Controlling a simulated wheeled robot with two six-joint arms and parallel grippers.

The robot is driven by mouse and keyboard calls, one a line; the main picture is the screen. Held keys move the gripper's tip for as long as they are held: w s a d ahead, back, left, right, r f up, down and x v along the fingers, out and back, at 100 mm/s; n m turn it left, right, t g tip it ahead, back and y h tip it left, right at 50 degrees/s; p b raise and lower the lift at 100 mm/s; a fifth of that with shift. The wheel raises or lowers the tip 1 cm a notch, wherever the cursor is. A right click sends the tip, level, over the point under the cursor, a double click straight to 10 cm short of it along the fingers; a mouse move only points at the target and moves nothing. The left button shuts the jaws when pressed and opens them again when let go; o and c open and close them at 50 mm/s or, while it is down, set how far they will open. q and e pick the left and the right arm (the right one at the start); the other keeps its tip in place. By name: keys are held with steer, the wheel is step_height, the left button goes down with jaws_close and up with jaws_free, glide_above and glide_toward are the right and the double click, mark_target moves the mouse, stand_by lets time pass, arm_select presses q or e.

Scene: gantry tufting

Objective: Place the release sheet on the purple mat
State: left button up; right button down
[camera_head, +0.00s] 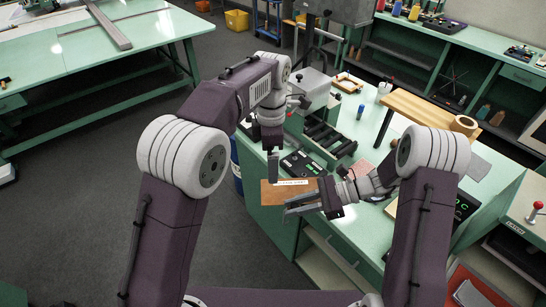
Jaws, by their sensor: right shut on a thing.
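A brown sheet (270,196) with a white printed label, which looks like the release sheet, is at the near left edge of the green workbench. My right gripper (292,207) comes in from the right and is shut on this sheet at its near side. My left gripper (273,170) points down just behind the sheet's label; its fingers are seen edge-on, so their opening is unclear, as is whether they touch the sheet. I cannot make out a clearly purple mat. A small pinkish patch (362,170) lies on the bench behind my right wrist, partly hidden.
A grey mat (477,166) lies at the right. Open floor is at the left.

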mark_target(273, 191)
arm_select(q)
steer(key=f, duration=1.2)
steer(key=shift+s+d, duration=0.15)
steer(key=shift+s, duration=0.1)
steer(key=shift+c, duration=0.3)
steer(key=c, duration=1)
steer(key=shift+c, duration=0.3)
arm_select(e)
steer(key=c, duration=1.2)
jaws_free()
